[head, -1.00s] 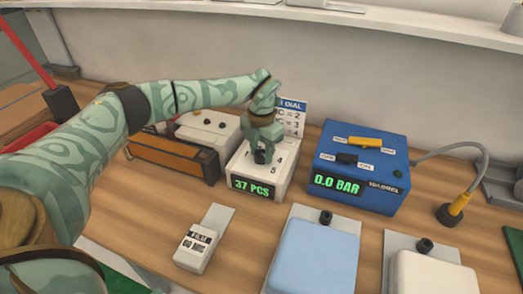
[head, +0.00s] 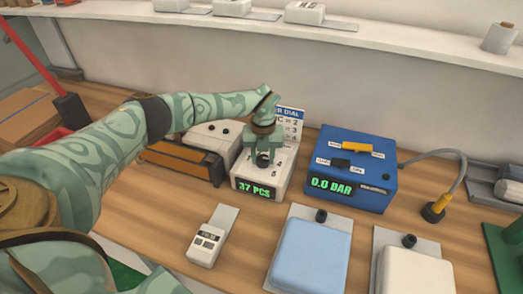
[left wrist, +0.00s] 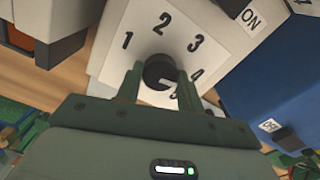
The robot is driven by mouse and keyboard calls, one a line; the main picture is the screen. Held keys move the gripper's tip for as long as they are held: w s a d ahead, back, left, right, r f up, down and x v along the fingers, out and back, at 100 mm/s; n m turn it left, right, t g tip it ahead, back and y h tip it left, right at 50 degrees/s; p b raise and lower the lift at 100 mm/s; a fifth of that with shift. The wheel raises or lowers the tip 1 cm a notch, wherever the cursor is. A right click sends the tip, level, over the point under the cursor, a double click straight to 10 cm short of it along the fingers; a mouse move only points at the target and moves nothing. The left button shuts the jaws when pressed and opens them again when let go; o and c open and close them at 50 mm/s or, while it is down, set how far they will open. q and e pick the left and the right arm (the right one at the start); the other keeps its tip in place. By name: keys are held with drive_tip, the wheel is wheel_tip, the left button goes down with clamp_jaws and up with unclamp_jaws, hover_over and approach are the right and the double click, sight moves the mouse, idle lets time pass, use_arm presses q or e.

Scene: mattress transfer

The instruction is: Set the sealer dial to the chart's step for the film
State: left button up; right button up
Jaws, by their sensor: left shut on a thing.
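The white sealer box (head: 243,170) stands mid-bench with a green "37 PCS" display. Its black dial (left wrist: 157,70) sits among printed numbers 1 to 5 in the left wrist view. A pale mark on the dial's lower right side lies close to the 5. My left gripper (head: 262,158) points down over the box, its fingers shut on either side of the dial. The dial chart (head: 291,118) stands behind the box; rows ending in 2, 3 and 4 show, their left part hidden by the gripper. The film tag (head: 206,245) lies in front, its label blurred. My right gripper is out of view.
A blue box (head: 352,190) reading about 0.0 BAR stands right of the sealer. An orange-fronted unit (head: 180,160) stands left. A blue pad (head: 312,258) and white pad (head: 415,275) lie in front. A shelf (head: 400,50) runs along the wall.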

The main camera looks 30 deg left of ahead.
use_arm(q)
drive_tip(key=n+p, duration=0.1)
drive_tip(key=n, duration=0.1)
drive_tip(key=n+p, duration=0.3)
drive_tip(key=n, duration=0.1)
drive_tip(key=shift+r+n+p, duration=0.25)
drive_tip(key=shift+n+p, duration=0.05)
drive_tip(key=n+p, duration=0.1)
drive_tip(key=n, duration=0.1)
drive_tip(key=shift+n+p, duration=0.3)
drive_tip(key=shift+p, duration=0.05)
drive_tip(key=n+p, duration=0.1)
drive_tip(key=n, duration=0.2)
drive_tip(key=shift+n+p, duration=0.3)
drive_tip(key=shift+p, duration=0.1)
drive_tip(key=n+p, duration=0.1)
drive_tip(key=n, duration=0.3)
drive_tip(key=shift+f+n+p, duration=0.1)
drive_tip(key=shift+n+p, duration=0.2)
drive_tip(key=n, duration=0.4)
drive_tip(key=shift+a, duration=0.1)
drive_tip(key=shift+w+n, duration=0.1)
drive_tip(key=shift+n, duration=0.3)
drive_tip(key=o, duration=1)
drive_tip(key=shift+f, duration=0.1)
